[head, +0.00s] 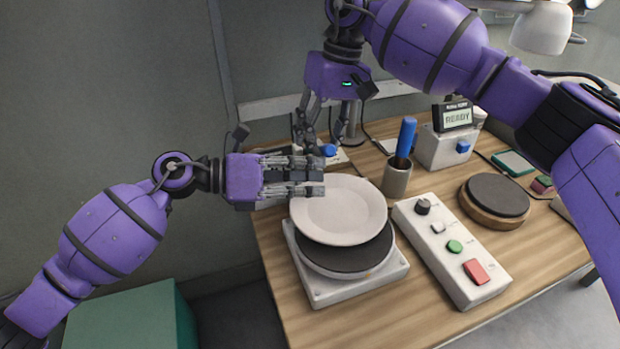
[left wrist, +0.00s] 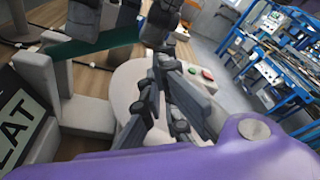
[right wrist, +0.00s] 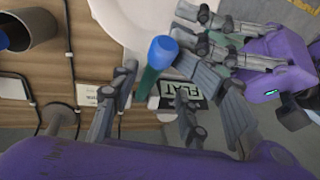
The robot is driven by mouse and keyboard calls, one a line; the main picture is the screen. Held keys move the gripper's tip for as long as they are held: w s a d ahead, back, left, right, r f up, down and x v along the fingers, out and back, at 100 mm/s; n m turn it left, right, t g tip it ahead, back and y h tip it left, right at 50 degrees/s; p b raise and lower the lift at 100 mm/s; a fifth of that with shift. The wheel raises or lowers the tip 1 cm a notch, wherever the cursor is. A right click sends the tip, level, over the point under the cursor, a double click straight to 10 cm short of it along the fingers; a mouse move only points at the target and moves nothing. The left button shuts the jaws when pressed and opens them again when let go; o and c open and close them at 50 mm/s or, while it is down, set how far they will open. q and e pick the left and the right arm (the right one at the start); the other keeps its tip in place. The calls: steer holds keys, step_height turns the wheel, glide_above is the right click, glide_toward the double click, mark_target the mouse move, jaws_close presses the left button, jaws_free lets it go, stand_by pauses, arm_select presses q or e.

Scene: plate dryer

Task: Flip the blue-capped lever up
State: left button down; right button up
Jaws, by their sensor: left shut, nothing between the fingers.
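The lever's blue cap (head: 328,150) shows at the far left of the table, beyond the plate. In the right wrist view the cap (right wrist: 162,51) tops a green stem (right wrist: 148,83). My right gripper (head: 318,140) points down over the lever. Its fingers are apart with the lever between them; I see no clear grip on it. My left gripper (head: 321,175) is shut and empty, over the plate's far left edge. The white plate (head: 340,212) lies over a dark disc on a white base (head: 318,290). A sign reading "FLAT" (right wrist: 180,95) is partly hidden.
A grey cup (head: 396,178) with a blue-handled tool stands right of the plate. A white control box (head: 450,262) with a knob and buttons lies nearer. A "READY" display (head: 457,117) and a dark round pad (head: 497,195) are at right. Both grippers are close together.

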arm_select(q)
steer(key=shift+w+a+r, duration=0.1)
steer(key=shift+w+r, duration=0.05)
steer(key=shift+r, duration=0.3)
arm_select(e)
steer(key=shift+s+d+f, duration=0.15)
steer(key=shift+s+d, duration=0.1)
steer(key=shift+d, duration=0.1)
